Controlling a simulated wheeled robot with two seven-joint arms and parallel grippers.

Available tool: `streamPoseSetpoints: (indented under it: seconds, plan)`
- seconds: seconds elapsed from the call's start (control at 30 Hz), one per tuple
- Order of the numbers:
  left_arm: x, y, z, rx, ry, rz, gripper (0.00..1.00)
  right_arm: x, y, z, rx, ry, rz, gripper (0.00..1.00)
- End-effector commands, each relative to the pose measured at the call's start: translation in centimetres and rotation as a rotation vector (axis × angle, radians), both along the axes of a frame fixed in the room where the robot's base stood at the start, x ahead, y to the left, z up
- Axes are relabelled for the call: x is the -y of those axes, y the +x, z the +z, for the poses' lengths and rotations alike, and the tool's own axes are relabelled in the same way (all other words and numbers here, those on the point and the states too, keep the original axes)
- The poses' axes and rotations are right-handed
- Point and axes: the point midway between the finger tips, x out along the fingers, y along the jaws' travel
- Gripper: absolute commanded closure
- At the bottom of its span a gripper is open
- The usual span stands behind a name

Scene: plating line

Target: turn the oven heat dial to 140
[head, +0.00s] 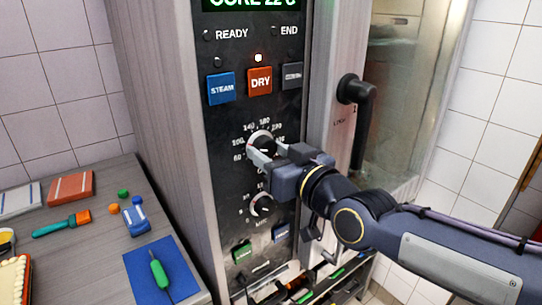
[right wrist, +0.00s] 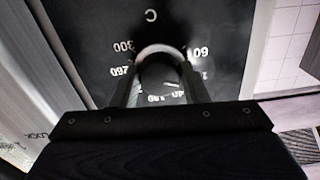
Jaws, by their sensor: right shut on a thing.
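The oven heat dial (head: 261,138) is a round knob with a pale rim on the black control panel, ringed by white numbers. My right gripper (head: 263,153) is shut on the dial, its arm coming in from the right. In the right wrist view, the two fingers (right wrist: 160,82) stand on either side of the dial (right wrist: 158,56), and the numbers appear upside down. A short white mark on the knob points down towards the 180 and 140 side; its exact reading is unclear. The gripper hides part of the scale. My left gripper is not in view.
A smaller dial (head: 261,205) sits below. Above are the blue STEAM (head: 221,88) and orange DRY (head: 260,81) buttons. A side counter (head: 90,220) holds a blue mat (head: 145,288) and small items.

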Motion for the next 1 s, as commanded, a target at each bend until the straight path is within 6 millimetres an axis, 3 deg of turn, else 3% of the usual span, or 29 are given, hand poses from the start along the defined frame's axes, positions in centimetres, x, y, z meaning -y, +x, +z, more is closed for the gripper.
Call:
streamPoseSetpoints:
  seconds: [0.4, 1.0]
  plan:
    - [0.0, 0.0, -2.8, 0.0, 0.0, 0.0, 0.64, 0.0, 0.0, -0.2, -0.19, 0.263, -0.001, 0.82]
    - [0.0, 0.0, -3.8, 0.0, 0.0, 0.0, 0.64, -0.1, -0.1, 0.0, -0.408, 0.56, -0.001, 0.82]
